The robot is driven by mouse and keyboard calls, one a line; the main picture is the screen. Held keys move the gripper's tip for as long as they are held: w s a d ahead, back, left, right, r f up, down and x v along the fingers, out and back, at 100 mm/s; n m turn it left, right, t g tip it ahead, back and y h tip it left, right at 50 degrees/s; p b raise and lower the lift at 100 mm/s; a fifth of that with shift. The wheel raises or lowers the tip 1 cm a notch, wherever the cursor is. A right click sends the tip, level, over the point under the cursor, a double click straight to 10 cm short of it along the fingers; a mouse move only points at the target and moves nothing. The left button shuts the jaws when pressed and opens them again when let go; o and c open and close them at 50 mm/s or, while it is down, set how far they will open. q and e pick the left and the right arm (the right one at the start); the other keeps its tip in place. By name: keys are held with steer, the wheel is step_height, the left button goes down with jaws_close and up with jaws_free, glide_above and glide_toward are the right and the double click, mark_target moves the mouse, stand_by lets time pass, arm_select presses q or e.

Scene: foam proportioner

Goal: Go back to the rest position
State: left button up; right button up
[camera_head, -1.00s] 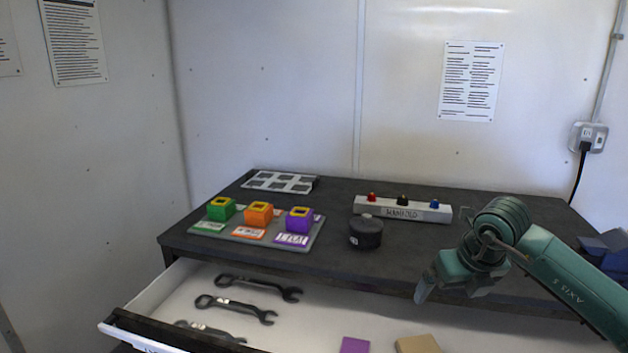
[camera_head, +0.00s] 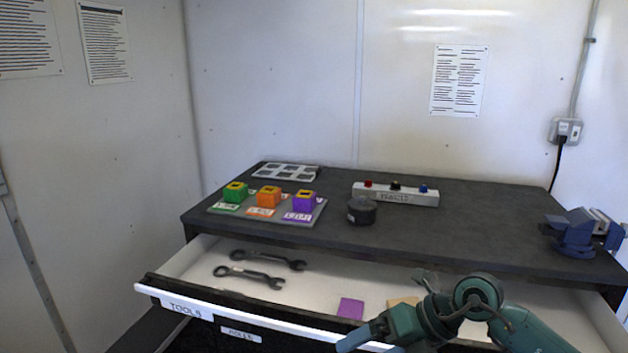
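My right arm comes in from the lower right, over the front of the open drawer. Its gripper (camera_head: 364,340) points left near the drawer's front edge. The angle does not show whether its fingers are apart, and I see nothing held in it. My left gripper is out of view. The open tools drawer (camera_head: 200,262) holds two dark wrenches (camera_head: 250,276), a purple block (camera_head: 350,308) and a tan block (camera_head: 403,303) partly hidden by my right arm.
On the dark workbench (camera_head: 450,220) stand a tray with green, orange and purple blocks (camera_head: 268,197), a black round part (camera_head: 362,211), a manifold (camera_head: 396,195), a grey slotted plate (camera_head: 287,172) and a blue vise (camera_head: 578,234). The drawer juts out in front.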

steer(key=s+a+r+m+t+y, duration=0.4)
steer(key=s+a+m+t+y, duration=0.3)
steer(key=m+y, duration=0.4)
steer(key=s+d+f+m+t+h+p, duration=0.1)
steer(key=d+f+m+t+h, duration=0.85)
steer(key=m, duration=0.95)
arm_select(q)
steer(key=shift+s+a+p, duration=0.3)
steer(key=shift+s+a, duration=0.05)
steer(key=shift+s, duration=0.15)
arm_select(e)
steer(key=s+d+f+m+g+h, duration=0.1)
steer(key=s+f+m+g+h, duration=0.5)
steer(key=s+f, duration=0.4)
step_height(320, 180, down, 2)
steer(key=shift+s+d+f+g+h, duration=0.25)
steer(key=shift+s+d+g+h, duration=0.15)
steer(key=shift+g, duration=0.55)
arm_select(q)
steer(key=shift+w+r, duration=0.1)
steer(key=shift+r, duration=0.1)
arm_select(e)
steer(key=shift+a, duration=0.1)
steer(key=shift+c, duration=0.6)
